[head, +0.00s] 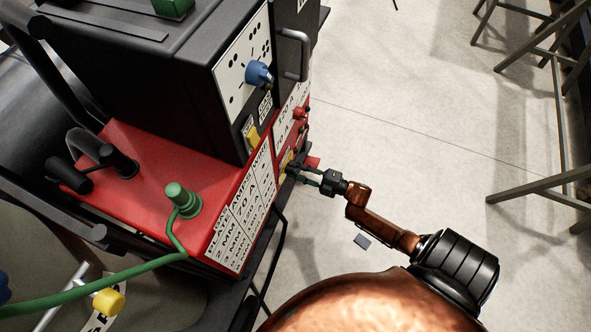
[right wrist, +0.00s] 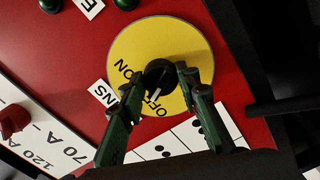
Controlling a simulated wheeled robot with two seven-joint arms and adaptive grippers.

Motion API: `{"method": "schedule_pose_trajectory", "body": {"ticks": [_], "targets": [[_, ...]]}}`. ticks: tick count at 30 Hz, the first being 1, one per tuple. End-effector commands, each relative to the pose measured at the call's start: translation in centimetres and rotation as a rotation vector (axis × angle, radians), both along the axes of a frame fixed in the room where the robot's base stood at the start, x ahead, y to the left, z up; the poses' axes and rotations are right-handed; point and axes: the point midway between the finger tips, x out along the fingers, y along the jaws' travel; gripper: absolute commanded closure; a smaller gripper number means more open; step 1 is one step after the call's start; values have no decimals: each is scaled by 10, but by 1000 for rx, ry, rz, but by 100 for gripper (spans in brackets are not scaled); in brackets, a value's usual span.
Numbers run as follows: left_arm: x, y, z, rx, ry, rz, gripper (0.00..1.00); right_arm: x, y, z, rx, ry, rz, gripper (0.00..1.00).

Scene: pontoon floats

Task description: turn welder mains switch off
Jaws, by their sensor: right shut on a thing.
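The welder (head: 250,215) is a red cabinet with a black unit on top, at the left in the head view. Its mains switch is a black knob (right wrist: 158,72) on a yellow disc (right wrist: 190,45) in the right wrist view. The disc reads ON at the knob's left and OFF just below it. My right gripper (right wrist: 159,82) has its two fingers on either side of the knob, shut on it. In the head view the same right gripper (head: 297,172) reaches the welder's front panel. My left gripper is not in view.
A red knob (right wrist: 14,120) with amp labels is left of the disc. A blue knob (head: 259,73) and a yellow switch (head: 252,138) are on the black unit. A green cable plug (head: 182,199) stands on the red top. The floor at right is mostly clear.

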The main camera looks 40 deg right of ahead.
Motion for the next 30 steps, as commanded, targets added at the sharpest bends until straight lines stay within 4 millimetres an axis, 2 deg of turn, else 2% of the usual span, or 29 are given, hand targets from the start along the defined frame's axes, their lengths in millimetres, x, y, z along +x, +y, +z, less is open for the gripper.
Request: {"method": "schedule_pose_trajectory", "body": {"ticks": [6,15,30], "targets": [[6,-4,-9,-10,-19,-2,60,-1,-2,-2,-162,-64,-4,94],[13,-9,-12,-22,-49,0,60,0,-2,-1,-313,-127,-3,94],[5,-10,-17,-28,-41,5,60,0,-2,0,-374,-151,-3,94]]}}
